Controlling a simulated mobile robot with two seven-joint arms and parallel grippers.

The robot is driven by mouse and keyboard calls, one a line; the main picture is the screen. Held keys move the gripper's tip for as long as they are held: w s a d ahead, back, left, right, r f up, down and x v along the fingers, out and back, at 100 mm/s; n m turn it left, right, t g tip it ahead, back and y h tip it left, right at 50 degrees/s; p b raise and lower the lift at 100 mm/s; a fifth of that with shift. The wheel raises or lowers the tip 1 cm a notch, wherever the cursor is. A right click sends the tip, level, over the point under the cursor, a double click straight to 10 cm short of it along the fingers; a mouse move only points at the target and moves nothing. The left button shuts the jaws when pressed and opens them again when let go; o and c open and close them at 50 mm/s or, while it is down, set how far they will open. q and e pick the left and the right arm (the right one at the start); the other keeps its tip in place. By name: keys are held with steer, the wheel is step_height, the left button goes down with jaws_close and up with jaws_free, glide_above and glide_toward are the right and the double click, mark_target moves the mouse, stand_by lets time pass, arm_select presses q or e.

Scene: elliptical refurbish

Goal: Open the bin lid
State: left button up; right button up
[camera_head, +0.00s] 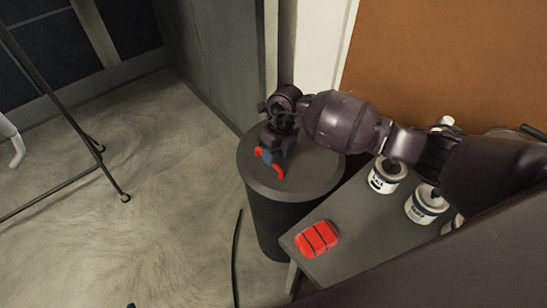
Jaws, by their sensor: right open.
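The bin (277,225) is a dark round cylinder standing on the floor near the middle of the view. Its lid (315,176) is a flat dark grey disc and lies closed on top. My right arm reaches in from the right, and my right gripper (269,166) with red fingertips points down over the left part of the lid. Its fingers are open and nothing shows between them. Whether the fingertips touch the lid I cannot tell. The arm hides the back of the lid. My left gripper is not in view.
A low grey table (345,262) stands right of the bin, with a red case (317,239) and white cans (387,176) on it. A grey cabinet and wall stand behind the bin. A black stand (75,122) is at left. The floor between is mostly clear, with a dark cable (236,255).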

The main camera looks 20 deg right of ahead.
steer(key=shift+a+f, duration=0.15)
steer(key=shift+f, duration=0.8)
jaws_close()
